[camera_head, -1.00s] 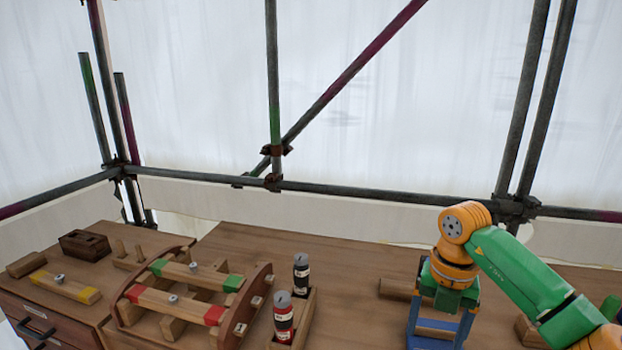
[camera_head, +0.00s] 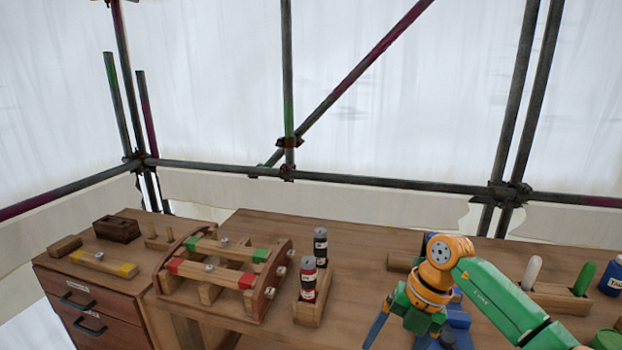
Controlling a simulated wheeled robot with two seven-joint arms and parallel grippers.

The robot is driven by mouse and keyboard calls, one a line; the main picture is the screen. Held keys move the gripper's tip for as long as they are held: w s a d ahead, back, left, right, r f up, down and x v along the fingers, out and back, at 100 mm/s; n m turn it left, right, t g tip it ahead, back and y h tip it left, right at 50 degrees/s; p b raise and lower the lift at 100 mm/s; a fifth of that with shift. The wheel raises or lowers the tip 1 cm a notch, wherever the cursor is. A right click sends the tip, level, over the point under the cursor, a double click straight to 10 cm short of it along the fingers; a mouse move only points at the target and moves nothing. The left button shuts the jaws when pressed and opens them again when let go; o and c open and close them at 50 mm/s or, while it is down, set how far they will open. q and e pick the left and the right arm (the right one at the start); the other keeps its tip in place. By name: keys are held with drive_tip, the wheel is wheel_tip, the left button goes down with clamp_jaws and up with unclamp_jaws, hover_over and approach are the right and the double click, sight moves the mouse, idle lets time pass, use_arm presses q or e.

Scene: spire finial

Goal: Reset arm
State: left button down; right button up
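My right arm comes in from the right, green with an orange wrist. Its gripper (camera_head: 408,330) points down over the right part of the workbench, with blue fingers spread apart. One finger shows clearly at the left. A blue object lies behind and beside the gripper, partly hidden, so I cannot tell its shape. My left arm and gripper are not in view.
A wooden frame (camera_head: 270,290) with red and green banded bars stands left of centre. A wooden holder (camera_head: 309,314) carries a red and a black canister. A yellow-banded bar (camera_head: 104,263) lies on the drawer cabinet (camera_head: 90,300). Scaffold poles (camera_head: 330,178) stand behind.

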drive_tip(key=a+f+m+t+y, duration=0.25)
drive_tip(key=a+f+y, duration=0.25)
drive_tip(key=a+y, duration=0.6)
drive_tip(key=w+d+f+m+t+h, duration=0.1)
drive_tip(key=d+f+m+t+h, duration=0.15)
drive_tip(key=f+m+t, duration=0.4)
drive_tip(key=d+f+m+t+h, duration=0.2)
drive_tip(key=f+m+t+h, duration=0.15)
drive_tip(key=f+m, duration=0.6)
drive_tip(key=s+d+f+m+g+h, duration=0.2)
drive_tip(key=s+d+f+m+h, duration=0.15)
drive_tip(key=s+f, duration=0.35)
drive_tip(key=s+d+f+m+g+h, duration=0.2)
drive_tip(key=s+d+f+m+h, duration=0.15)
drive_tip(key=s+f, duration=0.4)
drive_tip(key=s+d+f+m+g, duration=0.1)
drive_tip(key=s+f+g, duration=0.1)
drive_tip(key=s, duration=0.6)
drive_tip(key=s+d+f+m+g+h, duration=0.1)
drive_tip(key=s+f+g, duration=0.1)
drive_tip(key=s, duration=0.6)
drive_tip(key=s+d+f+m+g, duration=0.2)
drive_tip(key=s+f+g, duration=0.1)
drive_tip(key=s, duration=0.5)
drive_tip(key=shift+f+h, duration=0.4)
drive_tip(key=shift+f, duration=0.1)
drive_tip(key=shift+s, duration=0.1)
